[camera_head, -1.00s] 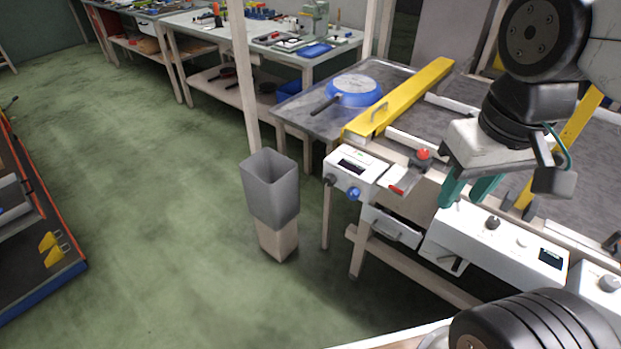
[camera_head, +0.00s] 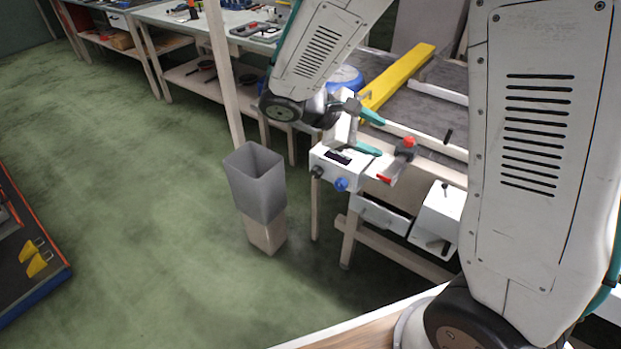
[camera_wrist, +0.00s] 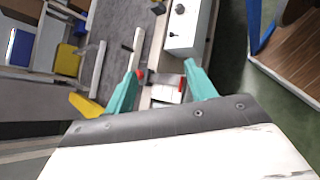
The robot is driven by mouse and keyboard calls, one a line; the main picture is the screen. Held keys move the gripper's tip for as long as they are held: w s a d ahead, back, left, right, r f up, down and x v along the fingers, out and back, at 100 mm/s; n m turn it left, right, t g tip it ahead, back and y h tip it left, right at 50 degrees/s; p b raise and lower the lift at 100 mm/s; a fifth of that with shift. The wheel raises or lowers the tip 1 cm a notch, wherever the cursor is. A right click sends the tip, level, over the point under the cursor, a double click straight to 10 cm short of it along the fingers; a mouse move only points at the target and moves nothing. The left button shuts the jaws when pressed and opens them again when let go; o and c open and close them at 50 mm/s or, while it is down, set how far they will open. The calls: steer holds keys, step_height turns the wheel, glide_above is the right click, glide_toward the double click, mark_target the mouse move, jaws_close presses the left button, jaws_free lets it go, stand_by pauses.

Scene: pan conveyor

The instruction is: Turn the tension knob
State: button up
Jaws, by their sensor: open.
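A white control box (camera_head: 345,165) with a dark display is at the near corner of the conveyor in the head view. A dark knob (camera_head: 317,171) and a blue knob (camera_head: 341,184) are on its front face. I cannot read which knob is the tension knob. My gripper (camera_head: 374,132) is open and empty above this box, its teal fingers pointing right along the conveyor edge. In the wrist view my gripper (camera_wrist: 160,70) has a red-tipped white part between its fingers in the picture, apparently beyond them. A second white box (camera_wrist: 191,28) with a dark knob (camera_wrist: 180,8) shows there.
A red button (camera_head: 409,143) stands on the conveyor edge near my fingers. A grey bin (camera_head: 256,182) stands left of the control box.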

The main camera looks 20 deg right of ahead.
steer(key=w+a+f+n+t+h, duration=0.45)
steer(key=w+a+f+n, duration=0.2)
steer(key=w+f, duration=0.4)
steer(key=n+t+y, duration=0.2)
steer(key=n+t, duration=0.6)
steer(key=n, duration=0.1)
glide_toward(314, 175)
steer(key=d, duration=0.1)
steer(key=x, duration=0.7)
steer(key=shift+w, duration=0.3)
steer(key=c, duration=1)
